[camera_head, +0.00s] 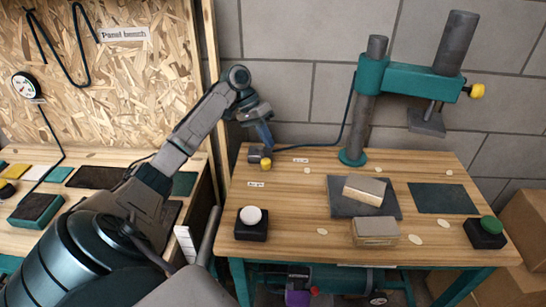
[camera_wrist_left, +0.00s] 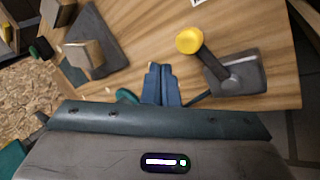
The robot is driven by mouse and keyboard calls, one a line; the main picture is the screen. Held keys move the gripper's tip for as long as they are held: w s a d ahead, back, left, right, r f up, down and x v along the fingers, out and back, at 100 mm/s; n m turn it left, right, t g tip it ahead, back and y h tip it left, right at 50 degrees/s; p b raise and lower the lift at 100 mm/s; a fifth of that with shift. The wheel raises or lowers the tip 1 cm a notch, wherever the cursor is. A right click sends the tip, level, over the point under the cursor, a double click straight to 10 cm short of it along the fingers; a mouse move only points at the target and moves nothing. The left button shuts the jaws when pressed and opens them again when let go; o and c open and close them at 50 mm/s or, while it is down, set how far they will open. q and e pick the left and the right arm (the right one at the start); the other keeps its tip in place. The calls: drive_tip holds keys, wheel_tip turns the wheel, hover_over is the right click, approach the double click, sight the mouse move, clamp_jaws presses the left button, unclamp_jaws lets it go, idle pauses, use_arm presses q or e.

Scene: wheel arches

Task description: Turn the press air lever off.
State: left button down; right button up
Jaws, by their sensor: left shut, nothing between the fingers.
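The press air lever has a yellow knob (camera_head: 266,163) on a short dark arm. It sits on a dark valve block (camera_head: 255,153) at the back left of the press table. In the left wrist view the yellow knob (camera_wrist_left: 189,41) and the grey valve block (camera_wrist_left: 240,75) are in plain sight, the arm slanting between them. My left gripper (camera_head: 266,142) is shut and empty, its blue fingers pointing down just above and behind the lever. In the wrist view the fingertips (camera_wrist_left: 160,70) are beside the lever, apart from the knob. My right gripper is out of view.
The teal press (camera_head: 410,80) stands at the back right, joined to the valve by a dark hose. Blocks (camera_head: 375,232), a white button (camera_head: 251,216) and a green button (camera_head: 491,225) are on the table (camera_head: 300,215). The panel bench is at left.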

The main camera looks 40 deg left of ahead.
sight(263, 156)
use_arm(q)
wheel_tip(263, 156, up, 4)
drive_tip(key=w+d+m+t+y, duration=0.1)
drive_tip(key=d+m+t+y, duration=0.15)
drive_tip(key=m, duration=0.55)
drive_tip(key=shift+g+y, duration=0.45)
drive_tip(key=p+x, duration=0.1)
drive_tip(key=x, duration=0.8)
drive_tip(key=shift+w+f, duration=0.25)
drive_tip(key=shift+f, duration=0.1)
drive_tip(key=s+a, duration=0.2)
drive_tip(key=shift+s+a+f+p, duration=0.1)
drive_tip(key=shift+s+f+p, duration=0.05)
drive_tip(key=shift+s+p, duration=0.2)
drive_tip(key=shift+s+a, duration=0.2)
drive_tip(key=shift+s, duration=0.05)
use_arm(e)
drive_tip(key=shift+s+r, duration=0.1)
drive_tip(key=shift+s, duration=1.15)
use_arm(q)
drive_tip(key=shift+w+f, duration=0.1)
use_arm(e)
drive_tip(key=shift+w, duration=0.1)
